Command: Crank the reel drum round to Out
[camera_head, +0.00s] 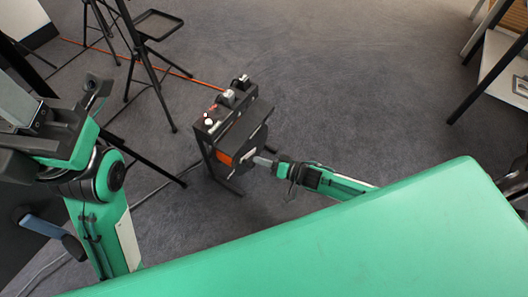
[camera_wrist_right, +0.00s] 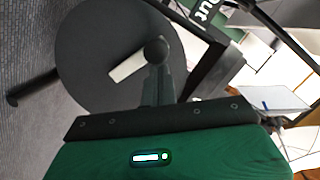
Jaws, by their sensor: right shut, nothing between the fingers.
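The cable reel (camera_head: 232,135) stands on the floor in a dark frame, with an orange patch on its near side. In the right wrist view its drum (camera_wrist_right: 95,60) is a dark disc with a pale bar (camera_wrist_right: 128,62) on its face. A dark round knob (camera_wrist_right: 156,48) shows in line with my right fingertips; whether they touch it I cannot tell. A partly cut-off label (camera_wrist_right: 209,12) ending in "ut" is beside the drum. My right gripper (camera_head: 262,161) is shut and empty at the drum side. My left gripper (camera_head: 96,88) is raised at left, its jaw state unclear.
An orange cable (camera_head: 205,84) runs from the reel to the upper left. Black tripod stands, one with a tray (camera_head: 158,24), are behind left. A white-shelved table (camera_head: 500,70) is at far right. Carpet (camera_head: 350,80) between is clear.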

